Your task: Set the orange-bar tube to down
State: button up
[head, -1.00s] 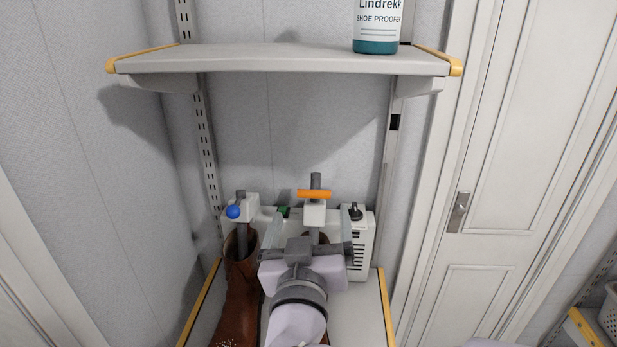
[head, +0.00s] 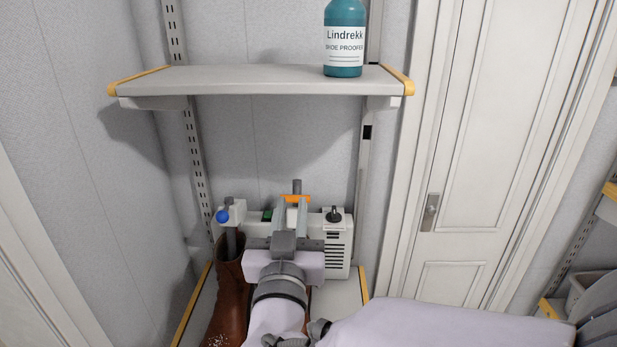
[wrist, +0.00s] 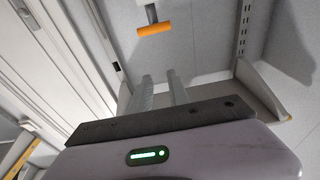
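The orange bar (head: 297,198) is a short crossbar at the front of a grey upright tube (head: 297,186) on the white boot-dryer unit (head: 338,252). My gripper (head: 293,200) is in front of the unit, its two grey fingers pointing at the bar and hiding part of it. In the wrist view, my gripper (wrist: 159,74) has a gap between its fingers with nothing in it. The orange bar (wrist: 154,29) shows whole there, beyond the fingertips and apart from them. The lower part of the tube is hidden behind my gripper.
A blue-knobbed tube (head: 222,216) stands at left above a brown boot (head: 231,300). A black dial (head: 334,214) and a green switch (head: 267,215) are on the unit. A shelf (head: 230,80) with a teal bottle (head: 343,45) overhangs above. A white door (head: 470,150) is at right.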

aim_at(295, 196)
jog(key=w, duration=1.1)
jog(key=shift+d+r, duration=0.15)
jog(key=shift+r, duration=0.2)
grip_shut()
jog(key=f+b, duration=0.1)
jog(key=s+f, duration=0.1)
jog(key=f, duration=0.1)
jog(key=shift+b, duration=0.4)
jog(key=shift+s+f, duration=0.15)
jog(key=shift+f, duration=0.3)
